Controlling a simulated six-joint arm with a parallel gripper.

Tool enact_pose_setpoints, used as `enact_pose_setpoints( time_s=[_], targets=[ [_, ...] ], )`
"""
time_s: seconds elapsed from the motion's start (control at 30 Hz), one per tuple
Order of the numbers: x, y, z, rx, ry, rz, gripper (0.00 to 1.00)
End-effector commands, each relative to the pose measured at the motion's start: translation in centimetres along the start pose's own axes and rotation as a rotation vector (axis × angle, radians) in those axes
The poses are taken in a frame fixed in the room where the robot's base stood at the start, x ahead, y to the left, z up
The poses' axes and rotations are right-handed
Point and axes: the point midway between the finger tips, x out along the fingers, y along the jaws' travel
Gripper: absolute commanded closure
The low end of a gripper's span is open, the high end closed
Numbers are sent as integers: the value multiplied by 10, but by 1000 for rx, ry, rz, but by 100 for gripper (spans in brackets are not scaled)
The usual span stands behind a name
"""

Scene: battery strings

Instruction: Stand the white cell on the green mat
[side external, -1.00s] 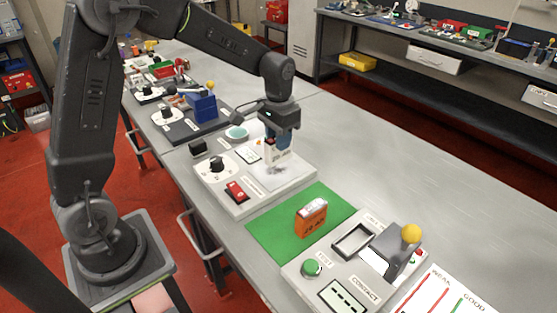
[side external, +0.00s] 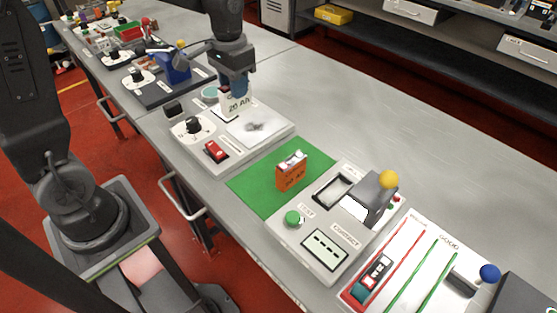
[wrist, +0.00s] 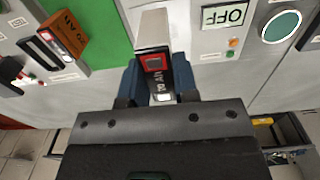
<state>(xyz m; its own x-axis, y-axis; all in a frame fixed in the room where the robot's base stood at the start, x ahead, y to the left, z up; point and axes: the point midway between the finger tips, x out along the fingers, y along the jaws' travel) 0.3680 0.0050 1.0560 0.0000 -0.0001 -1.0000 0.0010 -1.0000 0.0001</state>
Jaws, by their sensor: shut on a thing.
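The white cell (side external: 237,104), marked 20 AH, is held in my gripper (side external: 236,88) above the control panel with the knob and red switch. My gripper is shut on it; in the wrist view the cell (wrist: 153,32) shows between the fingers, with a red and black end facing the camera. The green mat (side external: 252,190) lies in front of that panel, and the cell is clear of it. An orange cell (side external: 291,172) stands on the mat. The mat (wrist: 105,22) also shows in the wrist view, left of the held cell.
The panel's pale square pad (side external: 258,128) is bare beside the held cell. A test unit (side external: 335,240) with a yellow-knobbed lever borders the mat's right side. A WEAK/GOOD board (side external: 410,270) holding a cell lies beyond. The mat's left part is free.

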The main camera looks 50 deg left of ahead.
Motion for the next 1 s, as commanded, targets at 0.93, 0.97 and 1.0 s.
enact_pose_setpoints(
  time_s=[0.93,0.97,1.0],
  targets=[
    [68,114,-10,1,-1,0,96],
    [72,114,-10,1,-2,0,96],
    [78,114,-9,0,-3,0,96]
  ],
)
